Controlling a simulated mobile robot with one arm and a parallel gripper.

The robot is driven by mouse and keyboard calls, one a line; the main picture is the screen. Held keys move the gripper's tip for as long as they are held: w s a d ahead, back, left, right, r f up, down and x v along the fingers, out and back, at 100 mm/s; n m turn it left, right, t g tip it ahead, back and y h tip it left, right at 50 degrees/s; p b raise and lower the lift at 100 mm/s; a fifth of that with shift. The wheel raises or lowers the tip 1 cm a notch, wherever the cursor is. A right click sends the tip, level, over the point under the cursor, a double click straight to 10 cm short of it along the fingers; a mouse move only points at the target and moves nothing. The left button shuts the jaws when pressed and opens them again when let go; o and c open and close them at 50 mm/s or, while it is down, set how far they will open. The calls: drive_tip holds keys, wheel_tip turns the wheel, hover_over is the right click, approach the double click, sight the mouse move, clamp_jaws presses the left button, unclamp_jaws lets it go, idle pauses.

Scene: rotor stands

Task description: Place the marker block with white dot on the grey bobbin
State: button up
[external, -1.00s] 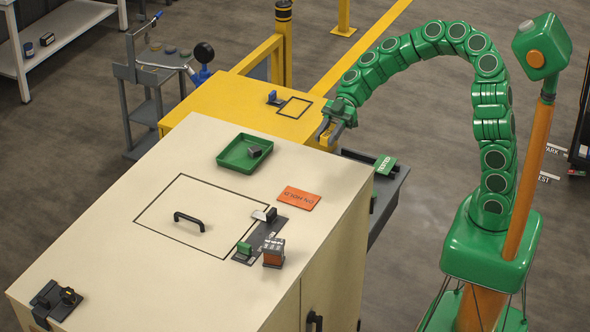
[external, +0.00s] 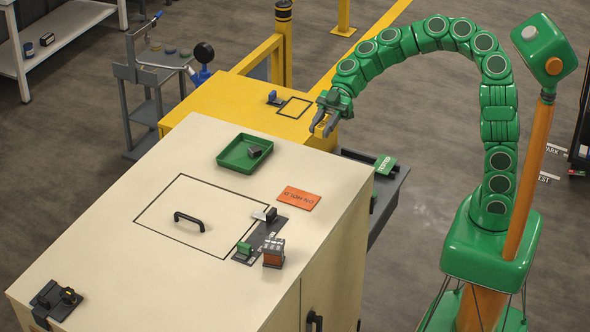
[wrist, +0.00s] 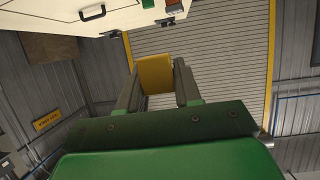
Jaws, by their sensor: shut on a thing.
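My gripper (external: 327,119) is shut on a yellow block (wrist: 155,75), held between its two fingers. It hangs in the air near the right edge of the yellow cabinet top. In the external view only a small part of the yellow block (external: 319,121) shows. No white dot is visible on the faces I see. I cannot pick out a grey bobbin for certain; small round pieces (external: 170,50) stand on the grey cart at the far left, too small to tell apart.
The yellow cabinet (external: 215,95) has an outlined square. A grey drawer (external: 398,180) holds a green card.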

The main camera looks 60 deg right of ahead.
drive_tip(key=s+a+r, duration=0.1)
drive_tip(key=s+a, duration=0.5)
drive_tip(key=a, duration=0.6)
drive_tip(key=s+a+r, duration=0.1)
drive_tip(key=s+a, duration=0.6)
drive_tip(key=a, duration=0.5)
hover_over(273, 243)
drive_tip(key=s+d, duration=0.1)
drive_tip(key=shift+n+g, duration=0.3)
drive_tip(key=shift+g, duration=0.1)
drive_tip(key=f, duration=0.8)
drive_tip(key=shift+s+d, duration=0.1)
drive_tip(key=shift+s, duration=0.1)
drive_tip(key=shift+w+a+f, duration=0.45)
drive_tip(key=shift+a+f, duration=0.05)
drive_tip(key=shift+f, duration=0.3)
drive_tip(key=shift+w+a+f, duration=0.1)
drive_tip(key=shift+a+f, duration=0.05)
drive_tip(key=shift+f, duration=1.65)
